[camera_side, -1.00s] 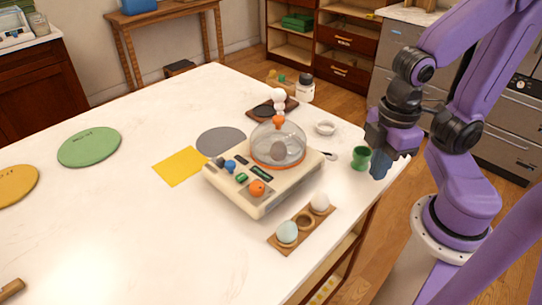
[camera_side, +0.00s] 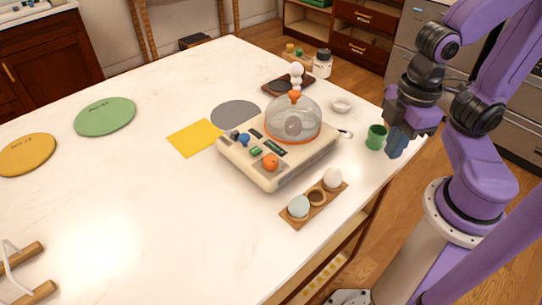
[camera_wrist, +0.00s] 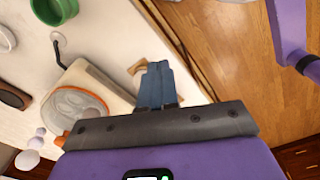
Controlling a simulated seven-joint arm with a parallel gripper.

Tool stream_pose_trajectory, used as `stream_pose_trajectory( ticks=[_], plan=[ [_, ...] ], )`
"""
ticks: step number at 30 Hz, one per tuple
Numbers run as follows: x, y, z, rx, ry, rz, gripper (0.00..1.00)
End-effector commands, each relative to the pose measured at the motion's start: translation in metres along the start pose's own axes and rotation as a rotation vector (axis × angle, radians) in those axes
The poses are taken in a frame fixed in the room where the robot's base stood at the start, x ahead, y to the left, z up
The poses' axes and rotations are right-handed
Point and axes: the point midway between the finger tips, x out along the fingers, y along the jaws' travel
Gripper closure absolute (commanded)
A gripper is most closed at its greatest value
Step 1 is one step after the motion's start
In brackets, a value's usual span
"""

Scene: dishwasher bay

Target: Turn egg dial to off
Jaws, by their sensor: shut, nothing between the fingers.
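The egg cooker (camera_side: 282,165) is a cream box on the white table. Its sloped front panel carries an orange dial (camera_side: 270,162), a blue knob (camera_side: 244,140) and green buttons. I cannot read the dial's setting. A clear dome (camera_side: 293,118) with an orange rim and white topper covers its plate, with a greyish egg shape inside. My gripper (camera_side: 397,146) is shut and empty, right of the cooker by the table's right edge, apart from it. In the wrist view my closed blue fingers (camera_wrist: 157,85) show, with the cooker's dome (camera_wrist: 72,108) to their left; the dial is not visible there.
A green cup (camera_side: 376,137) stands close beside my gripper. A wooden egg holder (camera_side: 316,199) with two eggs lies before the cooker. The left and front table are mostly clear.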

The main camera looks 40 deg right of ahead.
Motion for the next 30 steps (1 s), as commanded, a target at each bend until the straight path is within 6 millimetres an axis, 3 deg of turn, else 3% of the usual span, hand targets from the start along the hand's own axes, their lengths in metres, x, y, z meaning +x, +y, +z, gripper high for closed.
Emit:
stream_pose_trajectory(
  ticks=[4, 9, 10, 14, 30],
  plan=[
    [0.000, 0.000, 0.000, 0.000, 0.000, 0.000, 1.00],
    [-0.003, 0.003, -0.007, 0.049, 0.000, 0.000, 0.45],
    [-0.004, 0.005, -0.011, 0.074, 0.000, 0.000, 0.40],
    [-0.015, 0.017, -0.037, 0.262, -0.002, 0.002, 0.40],
    [-0.068, 0.077, -0.165, 1.307, -0.014, 0.016, 0.40]
  ],
)
